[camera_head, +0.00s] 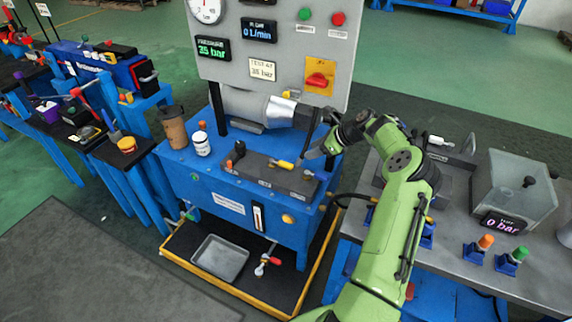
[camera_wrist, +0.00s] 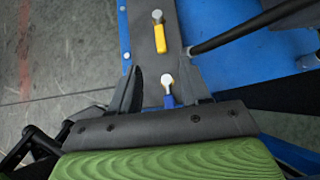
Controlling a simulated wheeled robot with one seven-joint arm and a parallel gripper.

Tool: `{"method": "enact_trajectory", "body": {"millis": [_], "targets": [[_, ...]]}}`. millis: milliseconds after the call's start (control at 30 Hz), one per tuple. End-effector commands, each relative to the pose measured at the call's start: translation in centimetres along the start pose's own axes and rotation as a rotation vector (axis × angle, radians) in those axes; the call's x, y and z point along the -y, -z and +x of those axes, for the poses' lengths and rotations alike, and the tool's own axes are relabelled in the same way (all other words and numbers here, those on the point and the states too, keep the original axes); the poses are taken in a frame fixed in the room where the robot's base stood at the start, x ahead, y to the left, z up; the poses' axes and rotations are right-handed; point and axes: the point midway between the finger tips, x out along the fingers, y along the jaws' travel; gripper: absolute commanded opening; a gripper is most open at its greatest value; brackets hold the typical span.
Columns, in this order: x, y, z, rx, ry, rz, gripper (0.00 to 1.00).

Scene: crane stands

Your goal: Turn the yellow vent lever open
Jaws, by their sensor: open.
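The yellow vent lever (camera_head: 284,164) sits on top of a dark manifold block (camera_head: 262,174) on the blue power unit. In the wrist view the yellow lever (camera_wrist: 160,38) lies beyond my fingertips, pointing along the block. My gripper (camera_head: 308,156) is open and low over the block's right part, to the right of the yellow lever. In the wrist view a blue lever (camera_wrist: 168,96) with a pale round pivot lies between the fingers of my gripper (camera_wrist: 162,68). I cannot tell whether the fingers touch the blue lever.
A grey gauge panel (camera_head: 240,72) rises behind the block, reading 35 bar and 0 L/min. A brown cup (camera_head: 173,128) and a white jar (camera_head: 201,145) stand left of it. A dark hose (camera_wrist: 240,26) runs close on the right. A grey bench (camera_head: 455,235) stands right.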

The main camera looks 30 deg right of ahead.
Motion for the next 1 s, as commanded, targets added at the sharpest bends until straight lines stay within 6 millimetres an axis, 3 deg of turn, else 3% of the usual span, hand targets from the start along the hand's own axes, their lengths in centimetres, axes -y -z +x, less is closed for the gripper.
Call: {"method": "enact_trajectory", "body": {"millis": [33, 300, 500, 633, 900, 1000], "targets": [[-0.1, 0.2, 1.6, -0.001, -0.003, -0.001, 0.47], [-0.2, 0.4, 8.6, -0.003, -0.004, -0.002, 0.47], [-0.1, 0.3, 12.7, -0.003, -0.002, -0.003, 0.47], [-0.1, 0.2, 13.8, -0.003, -0.001, -0.002, 0.47], [-0.1, 0.1, 13.9, -0.003, -0.001, -0.003, 0.47], [-0.1, 0.1, 13.9, -0.003, -0.002, -0.003, 0.32]]}}
